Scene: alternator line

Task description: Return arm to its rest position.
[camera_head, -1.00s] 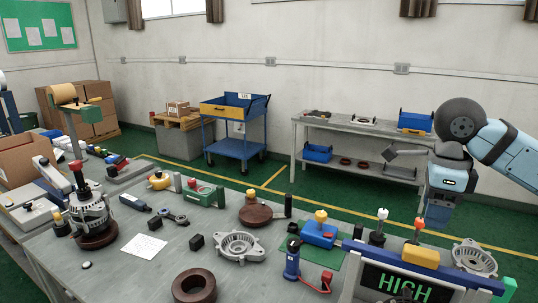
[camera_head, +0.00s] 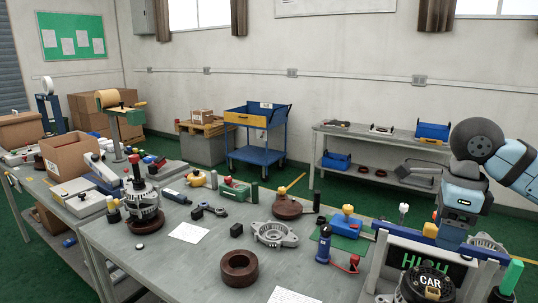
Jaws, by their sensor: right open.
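My right arm, light blue with dark grey joints, comes in from the right edge. Its gripper (camera_head: 450,236) points down behind the blue beam of the sign stand, at the right end of the grey workbench (camera_head: 200,262). The gripper is open, and I see nothing held in it. Its fingertips are partly hidden by the stand and the yellow block on it. My left arm and gripper are not in view.
A blue cart (camera_head: 258,155) stands behind.

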